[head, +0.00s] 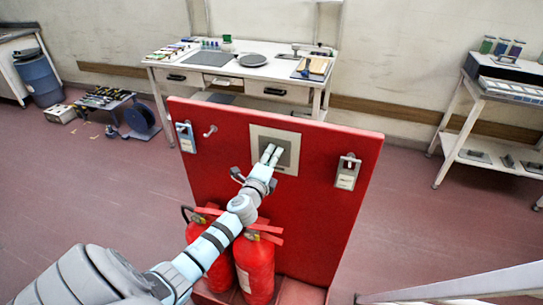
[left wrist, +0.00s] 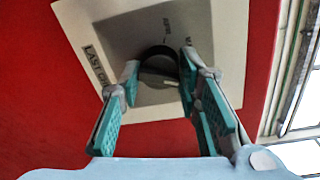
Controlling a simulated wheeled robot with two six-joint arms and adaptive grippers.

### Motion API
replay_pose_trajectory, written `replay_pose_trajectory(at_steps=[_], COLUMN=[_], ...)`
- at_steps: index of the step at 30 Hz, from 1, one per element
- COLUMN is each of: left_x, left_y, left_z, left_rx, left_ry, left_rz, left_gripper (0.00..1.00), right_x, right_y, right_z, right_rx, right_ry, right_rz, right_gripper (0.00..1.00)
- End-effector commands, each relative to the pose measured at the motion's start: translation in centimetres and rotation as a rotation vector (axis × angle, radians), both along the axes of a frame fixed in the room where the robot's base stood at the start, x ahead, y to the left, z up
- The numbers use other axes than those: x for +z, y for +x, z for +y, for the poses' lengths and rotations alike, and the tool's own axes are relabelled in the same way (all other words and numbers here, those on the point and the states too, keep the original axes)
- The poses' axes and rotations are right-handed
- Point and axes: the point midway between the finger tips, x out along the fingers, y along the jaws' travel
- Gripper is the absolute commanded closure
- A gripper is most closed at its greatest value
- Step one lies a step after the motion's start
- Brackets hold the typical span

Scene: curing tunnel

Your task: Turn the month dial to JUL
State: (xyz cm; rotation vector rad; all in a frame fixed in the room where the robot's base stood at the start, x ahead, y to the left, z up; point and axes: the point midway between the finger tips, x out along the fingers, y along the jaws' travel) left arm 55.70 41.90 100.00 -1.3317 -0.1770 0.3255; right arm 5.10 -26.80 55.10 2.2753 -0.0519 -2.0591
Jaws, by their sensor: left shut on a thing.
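The month dial (left wrist: 158,53) is a dark round knob on a cream plate, seen in the left wrist view. The plate (head: 257,133) is fixed to the upper middle of a red board (head: 320,215); it also shows in the left wrist view (left wrist: 85,18). "APR" is readable above the dial, and part of "LAST CH..." at the plate's left edge. My left gripper (head: 272,154) is at the plate, its fingers (left wrist: 158,82) shut on either side of the dial. In the head view the gripper hides the dial. The dial's setting is unclear. My right gripper is out of view.
Two red fire extinguishers (head: 255,265) stand at the board's foot, below my left arm. Lock-like tags hang at the board's left (head: 186,138) and right (head: 347,172). A workbench (head: 215,73) stands behind; a white rack (head: 465,150) is at right.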

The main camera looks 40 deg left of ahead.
Motion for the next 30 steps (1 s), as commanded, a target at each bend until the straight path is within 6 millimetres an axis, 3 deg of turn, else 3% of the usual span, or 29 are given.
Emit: replay_pose_trajectory(at_steps=[18, 30], left_x=[0.0, -0.2], left_y=[0.0, 0.0], left_z=[0.0, 0.1], left_rx=[0.001, 0.001], left_ry=[0.523, 0.702], left_rz=[0.181, 0.244], left_gripper=[0.97, 0.97], right_x=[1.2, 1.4], right_y=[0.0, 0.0], right_z=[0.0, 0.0], right_rx=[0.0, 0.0], right_ry=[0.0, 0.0], right_rz=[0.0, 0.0], right_gripper=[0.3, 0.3])
